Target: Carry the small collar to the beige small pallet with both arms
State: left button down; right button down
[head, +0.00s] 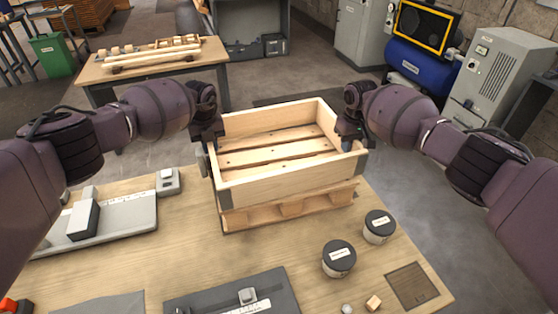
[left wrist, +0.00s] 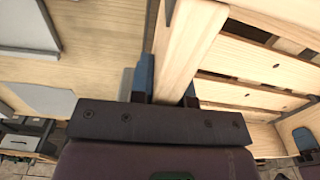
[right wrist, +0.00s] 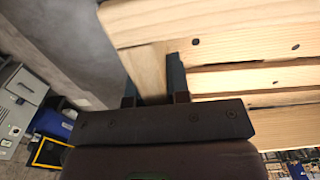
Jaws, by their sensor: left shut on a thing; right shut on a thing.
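The small collar (head: 275,187) is a pale wooden rectangular frame in the middle of the head view. The beige small pallet (head: 290,208) lies under it at the table's far edge, and its slats show through the open frame. The collar looks level; I cannot tell whether it touches the pallet or hangs just above it. My left gripper (head: 212,138) is shut on the collar's left wall, which also shows between its fingers in the left wrist view (left wrist: 186,45). My right gripper (head: 352,138) is shut on the right wall, also seen in the right wrist view (right wrist: 149,68).
Two dark-lidded tins (head: 339,258) stand on the near wooden table (head: 150,262), right of centre. A grey device (head: 100,222) lies on the left and a dark mat (head: 232,294) at the front. Another table (head: 150,72) with wooden parts stands behind left.

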pick_arm(q)
jog(key=shift+f, duration=0.6)
pick_arm(e)
jog(key=shift+f, duration=0.55)
pick_arm(q)
jog(key=c, duration=1.1)
grip_release()
pick_arm(e)
jog(key=c, duration=1.1)
grip_release()
pick_arm(q)
notch_tip(320, 180, up, 12)
jog(key=shift+s+f, duration=0.1)
pick_arm(e)
notch_tip(320, 180, up, 12)
jog(key=shift+s, duration=0.1)
